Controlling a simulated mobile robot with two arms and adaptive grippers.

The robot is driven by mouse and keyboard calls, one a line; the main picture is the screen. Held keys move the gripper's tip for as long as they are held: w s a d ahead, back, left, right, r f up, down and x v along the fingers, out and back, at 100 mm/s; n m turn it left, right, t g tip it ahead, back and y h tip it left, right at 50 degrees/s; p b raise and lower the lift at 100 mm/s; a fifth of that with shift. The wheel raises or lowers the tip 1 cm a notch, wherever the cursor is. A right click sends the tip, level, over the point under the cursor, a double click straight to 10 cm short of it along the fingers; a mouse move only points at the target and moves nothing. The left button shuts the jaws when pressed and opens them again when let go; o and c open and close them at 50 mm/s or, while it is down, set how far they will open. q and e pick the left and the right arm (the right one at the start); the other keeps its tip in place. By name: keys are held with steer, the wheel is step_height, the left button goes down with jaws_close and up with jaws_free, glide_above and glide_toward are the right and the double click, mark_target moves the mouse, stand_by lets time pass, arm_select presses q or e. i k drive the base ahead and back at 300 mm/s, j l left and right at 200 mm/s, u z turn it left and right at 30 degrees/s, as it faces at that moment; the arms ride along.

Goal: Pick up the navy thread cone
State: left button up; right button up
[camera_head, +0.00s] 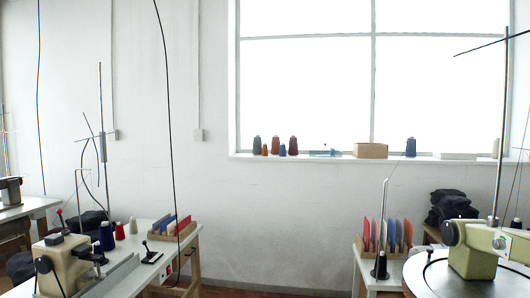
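A dark navy thread cone (106,237) stands upright on the left sewing table, beside a small red cone (119,231) and a pale cone (133,226). Another very dark cone (380,266), navy or black, stands upright on the right table in front of a rack of coloured cards. A brighter blue cone (411,147) stands on the window sill. Neither of my grippers is in view.
The left table (187,236) also bears a cream sewing machine (68,264) and a card rack (175,229). A green machine (474,248) stands at the right by a round plate. Several cones and a cardboard box (370,151) line the sill. Between the tables is open room.

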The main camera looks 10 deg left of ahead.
mark_target(98, 248)
steer(key=i+j+u, duration=0.2)
steer(key=u, duration=0.2)
steer(key=i+u, duration=0.35)
steer(key=i+j+u, duration=0.1)
steer(key=i+u, duration=0.15)
steer(key=u, duration=0.15)
steer(key=i+l+u, duration=0.1)
steer(key=i+u, duration=0.25)
steer(key=i+l+u, duration=0.1)
steer(key=l+u, duration=0.15)
steer(key=u, duration=0.2)
steer(key=l+u, duration=0.25)
steer(key=u, duration=0.25)
steer(key=l+u, duration=0.3)
steer(key=u, duration=0.15)
steer(key=i, duration=0.05)
